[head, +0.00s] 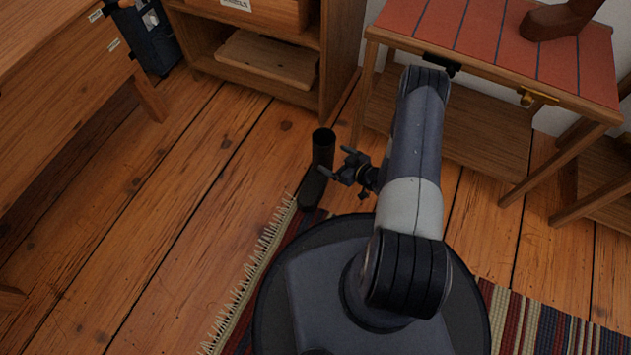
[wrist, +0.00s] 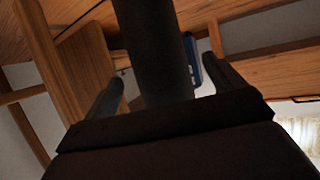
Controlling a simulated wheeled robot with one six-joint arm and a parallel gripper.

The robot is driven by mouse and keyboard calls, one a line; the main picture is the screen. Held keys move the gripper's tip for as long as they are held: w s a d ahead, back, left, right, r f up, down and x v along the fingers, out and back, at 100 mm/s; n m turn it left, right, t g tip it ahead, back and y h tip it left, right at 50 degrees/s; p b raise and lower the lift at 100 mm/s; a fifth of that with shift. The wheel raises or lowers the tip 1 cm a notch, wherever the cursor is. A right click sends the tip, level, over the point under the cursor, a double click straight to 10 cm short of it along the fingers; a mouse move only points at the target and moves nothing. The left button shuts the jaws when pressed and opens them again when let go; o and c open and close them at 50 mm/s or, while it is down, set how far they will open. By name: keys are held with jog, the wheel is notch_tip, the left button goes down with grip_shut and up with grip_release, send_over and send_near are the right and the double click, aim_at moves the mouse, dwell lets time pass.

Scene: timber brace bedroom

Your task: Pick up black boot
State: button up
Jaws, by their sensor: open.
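The black boot (head: 322,150) stands upright on the wooden floor by the fringed edge of the rug, its foot toward the rug. In the wrist view its dark shaft (wrist: 152,45) runs down the middle. My gripper (head: 336,162) is low beside the boot, coming from the right, with its fingers spread. In the wrist view the fingers of my gripper (wrist: 163,70) are apart, one on each side of the shaft, with gaps showing. The boot's lower end is hidden there by the gripper body.
A striped rug (head: 555,330) lies under and around my base. A red-topped wooden table (head: 480,30) stands at the back right, with a brown boot-shaped object (head: 557,20) on it. A wooden shelf (head: 322,70) stands behind the boot. Floor to the left is clear.

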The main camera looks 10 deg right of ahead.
aim_at(331, 157)
jog(key=b+x, duration=0.1)
jog(key=x, duration=0.1)
jog(key=b+x, duration=0.2)
jog(key=x, duration=0.1)
jog(key=shift+d+f, duration=0.15)
jog(key=shift+f, duration=0.15)
jog(key=shift+w, duration=0.25)
jog(key=c, duration=1.7)
